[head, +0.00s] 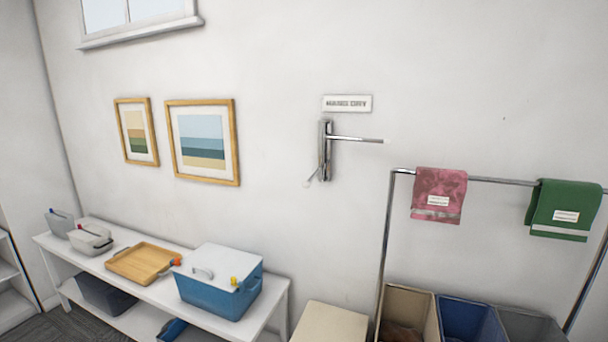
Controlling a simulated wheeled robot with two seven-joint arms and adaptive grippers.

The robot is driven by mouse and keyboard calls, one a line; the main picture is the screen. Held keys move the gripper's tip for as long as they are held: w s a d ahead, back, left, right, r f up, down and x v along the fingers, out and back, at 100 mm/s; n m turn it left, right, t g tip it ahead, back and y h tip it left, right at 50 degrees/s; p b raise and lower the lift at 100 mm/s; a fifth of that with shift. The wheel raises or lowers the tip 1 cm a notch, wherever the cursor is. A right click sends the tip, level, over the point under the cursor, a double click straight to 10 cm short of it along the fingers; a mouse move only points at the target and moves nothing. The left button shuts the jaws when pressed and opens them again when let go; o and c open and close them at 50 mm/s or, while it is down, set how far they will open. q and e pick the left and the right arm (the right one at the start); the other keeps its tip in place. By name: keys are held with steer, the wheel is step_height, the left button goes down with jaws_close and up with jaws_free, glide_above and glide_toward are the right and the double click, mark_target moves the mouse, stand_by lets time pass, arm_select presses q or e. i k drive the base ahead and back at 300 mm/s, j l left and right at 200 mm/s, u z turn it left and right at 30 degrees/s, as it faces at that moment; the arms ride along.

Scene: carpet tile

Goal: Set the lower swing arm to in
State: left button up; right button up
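A metal wall bracket (325,150) is fixed upright to the white wall, right of the framed pictures. The upper swing arm (357,139) reaches from it to the right, nearly level in the picture. The lower swing arm (314,176) is short in the view and slants down and left from the bracket's lower part to a small pale tip. It seems to stick out from the wall, but its exact angle is hard to tell at this size. Neither of my grippers is in view.
A small sign (347,103) hangs above the bracket. A chrome rail (387,240) with a pink towel (438,190) and a green towel (566,205) stands at right, above several bins. A white shelf (140,296) with boxes and a wooden tray (143,262) stands at left.

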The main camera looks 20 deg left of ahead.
mark_target(306, 184)
steer(key=j, duration=0.75)
steer(key=i+j, duration=0.15)
steer(key=j, duration=0.55)
